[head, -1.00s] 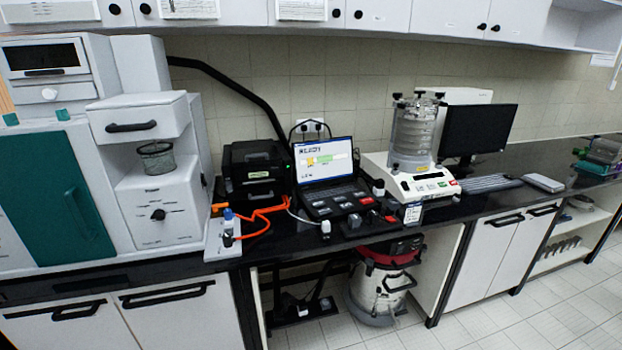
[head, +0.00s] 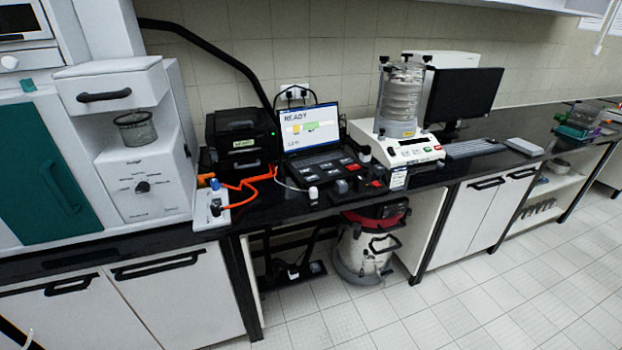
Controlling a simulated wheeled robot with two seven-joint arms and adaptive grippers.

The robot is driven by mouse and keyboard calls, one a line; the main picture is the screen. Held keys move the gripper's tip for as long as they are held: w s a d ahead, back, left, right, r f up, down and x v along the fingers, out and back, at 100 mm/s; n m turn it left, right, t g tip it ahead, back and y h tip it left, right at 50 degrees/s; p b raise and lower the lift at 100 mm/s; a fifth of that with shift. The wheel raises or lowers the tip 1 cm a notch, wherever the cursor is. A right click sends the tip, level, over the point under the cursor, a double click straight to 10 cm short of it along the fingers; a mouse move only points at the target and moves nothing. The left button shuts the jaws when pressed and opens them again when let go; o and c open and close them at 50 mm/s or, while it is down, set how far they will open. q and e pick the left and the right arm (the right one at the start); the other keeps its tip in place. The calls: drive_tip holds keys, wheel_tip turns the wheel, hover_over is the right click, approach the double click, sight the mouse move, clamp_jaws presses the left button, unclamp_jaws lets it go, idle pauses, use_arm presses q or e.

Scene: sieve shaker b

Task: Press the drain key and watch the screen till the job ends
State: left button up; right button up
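A laptop-like unit stands open on the black bench. Its screen (head: 311,128) is lit and reads READY, with a yellow and a green block below and smaller text too small to read. In front of the screen is a panel of dark keys (head: 325,168) with light labels; I cannot tell which one is the drain key. The sieve shaker (head: 400,110), a stack of clear sieves on a white base, stands to the right of the screen. Neither of my grippers shows in the head view.
A black printer-like box (head: 241,139) and an orange hose (head: 262,203) lie left of the screen. A monitor (head: 463,96) and keyboard (head: 474,148) stand right of the shaker. A red and white vacuum (head: 366,245) sits under the bench. The tiled floor in front is clear.

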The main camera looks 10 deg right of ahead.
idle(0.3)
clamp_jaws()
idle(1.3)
